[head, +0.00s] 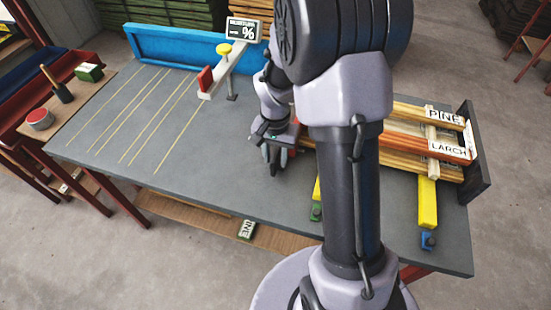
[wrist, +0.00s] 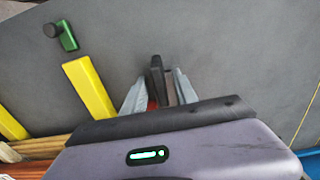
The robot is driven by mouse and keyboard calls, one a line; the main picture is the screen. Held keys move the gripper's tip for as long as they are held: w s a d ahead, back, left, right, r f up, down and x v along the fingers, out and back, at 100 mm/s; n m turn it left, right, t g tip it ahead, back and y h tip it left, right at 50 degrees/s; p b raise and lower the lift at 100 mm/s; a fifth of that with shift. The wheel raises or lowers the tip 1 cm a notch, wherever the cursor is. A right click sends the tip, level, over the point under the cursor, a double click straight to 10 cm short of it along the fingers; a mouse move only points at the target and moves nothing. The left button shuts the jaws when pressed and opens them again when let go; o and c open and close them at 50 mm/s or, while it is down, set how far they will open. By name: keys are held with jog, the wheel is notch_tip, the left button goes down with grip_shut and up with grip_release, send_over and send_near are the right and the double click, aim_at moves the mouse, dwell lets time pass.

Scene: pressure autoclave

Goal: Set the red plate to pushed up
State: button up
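The red plate (head: 205,78) is a small, upright-looking rectangle at the near left end of a pale beam (head: 225,72) above the grey bench, in the head view. The red plate is not recognisable in the wrist view.
Boards marked PINE and LARCH (head: 448,150) lie on the bench's right. Yellow bars (head: 427,203) with green and blue ends lie nearer. A blue rail (head: 190,50) lines the back. The grey bench (head: 195,160) is clear between gripper and plate. A side table (head: 55,105) stands left.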

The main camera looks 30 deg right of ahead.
notch_tip(320, 180, up, 15)
jog(key=p, duration=0.5)
jog(key=s+a+r+n+t+y, duration=0.1)
jog(key=s+a+r+n+t, duration=0.1)
jog(key=s+a+r, duration=0.4)
jog(key=s+a+r+n+t+y, duration=0.1)
jog(key=s+a+r+n+t, duration=0.1)
jog(key=s+a+r, duration=0.4)
jog(key=s+a+t+b, duration=0.1)
jog(key=s, duration=0.4)
jog(key=shift+a+n+t, duration=0.3)
jog(key=shift+a+t, duration=0.1)
